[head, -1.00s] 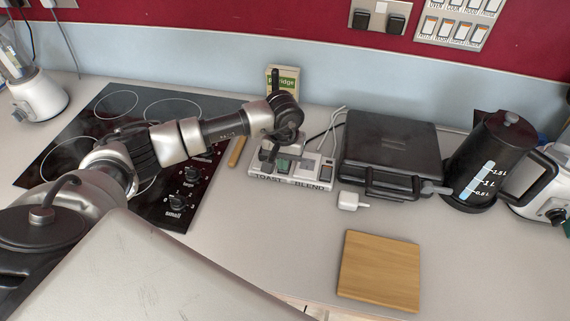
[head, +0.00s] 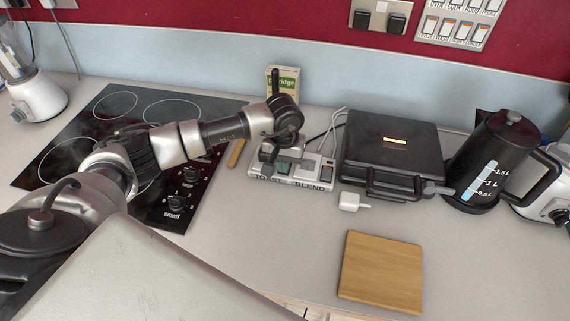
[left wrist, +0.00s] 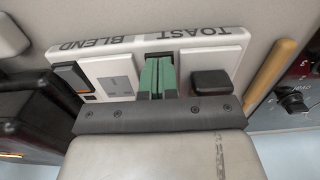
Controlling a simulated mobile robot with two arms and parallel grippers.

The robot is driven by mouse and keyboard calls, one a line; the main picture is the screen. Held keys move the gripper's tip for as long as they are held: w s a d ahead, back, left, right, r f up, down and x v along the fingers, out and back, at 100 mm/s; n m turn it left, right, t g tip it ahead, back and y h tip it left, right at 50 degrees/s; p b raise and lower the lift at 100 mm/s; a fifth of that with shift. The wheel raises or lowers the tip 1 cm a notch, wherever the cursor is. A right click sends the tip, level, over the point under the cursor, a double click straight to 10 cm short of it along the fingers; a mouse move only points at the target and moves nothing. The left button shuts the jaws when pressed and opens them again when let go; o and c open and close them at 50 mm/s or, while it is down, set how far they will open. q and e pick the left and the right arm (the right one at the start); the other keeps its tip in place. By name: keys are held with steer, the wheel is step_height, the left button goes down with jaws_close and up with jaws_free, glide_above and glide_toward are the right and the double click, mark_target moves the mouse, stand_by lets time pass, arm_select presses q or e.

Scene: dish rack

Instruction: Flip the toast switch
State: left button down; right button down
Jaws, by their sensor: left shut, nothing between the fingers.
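The white switch panel (head: 318,182) stands on the worktop and carries the labels TOAST and BLEND. In the left wrist view the panel (left wrist: 205,62) appears upside down, with a black plug (left wrist: 210,82) on the TOAST side. My left gripper (head: 283,168) is at the panel, its green fingertips (left wrist: 158,68) shut together with nothing between them. The fingertips cover a dark spot beside the TOAST plug, so the toast switch is mostly hidden. I cannot tell whether they touch it. The BLEND switch (left wrist: 72,75) shows an orange part. My right gripper is not in view.
A black sandwich toaster (head: 375,145) with a lit orange light on its lid stands right of the panel. A kettle (head: 487,160) is farther right. The hob (head: 80,150) lies left, a porridge box (head: 286,82) behind. A wooden board (head: 381,270) lies in front on clear worktop.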

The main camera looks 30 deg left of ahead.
arm_select(q)
steer(key=shift+r, duration=0.5)
steer(key=shift+r+p, duration=1.35)
steer(key=shift+r, duration=1.55)
